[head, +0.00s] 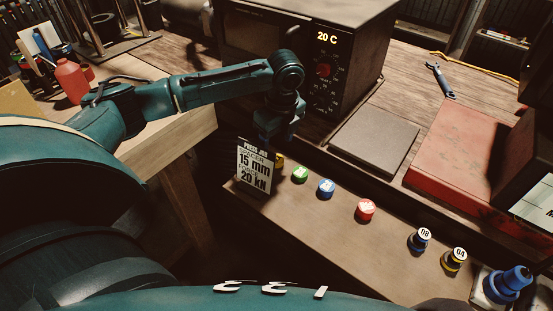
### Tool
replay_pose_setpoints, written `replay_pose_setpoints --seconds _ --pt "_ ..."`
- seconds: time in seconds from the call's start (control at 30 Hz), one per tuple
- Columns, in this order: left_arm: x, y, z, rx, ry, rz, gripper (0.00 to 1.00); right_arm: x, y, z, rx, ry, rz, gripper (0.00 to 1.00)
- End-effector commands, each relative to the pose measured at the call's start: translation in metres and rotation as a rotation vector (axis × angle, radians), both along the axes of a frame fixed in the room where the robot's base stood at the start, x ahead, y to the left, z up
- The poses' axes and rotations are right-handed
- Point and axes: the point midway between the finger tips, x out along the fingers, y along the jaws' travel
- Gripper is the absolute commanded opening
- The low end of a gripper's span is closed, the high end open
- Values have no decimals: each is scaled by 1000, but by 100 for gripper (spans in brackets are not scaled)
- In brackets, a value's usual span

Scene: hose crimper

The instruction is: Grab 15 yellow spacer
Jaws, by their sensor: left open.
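I cannot read a number on the spacer. My left gripper (277,138) points down just above and behind the sign, close over the yellow spacer. Its fingers are dark and partly hidden, open, with nothing seen between them. My right gripper is not in view.
To the right stand a green spacer (300,174), a blue spacer (326,188) and a red spacer (365,210). Further right are pieces marked 08 (420,240) and 04 (454,260). A dark oven (345,60) reading 20 C and a grey plate (374,142) stand behind.

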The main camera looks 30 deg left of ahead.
Motion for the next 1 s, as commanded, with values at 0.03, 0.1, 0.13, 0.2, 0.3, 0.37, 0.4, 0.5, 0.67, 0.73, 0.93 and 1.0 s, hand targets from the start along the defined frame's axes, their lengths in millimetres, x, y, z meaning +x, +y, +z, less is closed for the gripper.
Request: replay_pose_setpoints --seconds 0.03,0.1,0.13,0.2,0.3,0.37,0.4,0.5,0.67,0.73,0.93,1.0 --pt "0 0 -5 0 0 0 61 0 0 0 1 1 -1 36" --pt "0 1 -9 0 0 0 61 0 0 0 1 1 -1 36" --pt "0 1 -11 0 0 0 61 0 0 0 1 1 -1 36" --pt "1 1 -16 -1 1 0 61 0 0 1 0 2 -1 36" --pt "3 2 -29 0 1 -1 61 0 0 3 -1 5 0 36" --pt "5 2 -38 1 2 -1 61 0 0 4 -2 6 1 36" --pt "5 3 -45 1 2 -1 61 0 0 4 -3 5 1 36" --pt "6 4 -57 0 1 -1 61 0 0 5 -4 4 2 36" --pt "6 5 -63 0 -2 -1 61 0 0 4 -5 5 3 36" --pt "6 5 -62 0 -2 -1 61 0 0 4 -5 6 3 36" --pt "6 5 -62 0 -2 -2 51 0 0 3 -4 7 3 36" --pt "6 5 -62 0 -2 -2 45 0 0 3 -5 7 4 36"
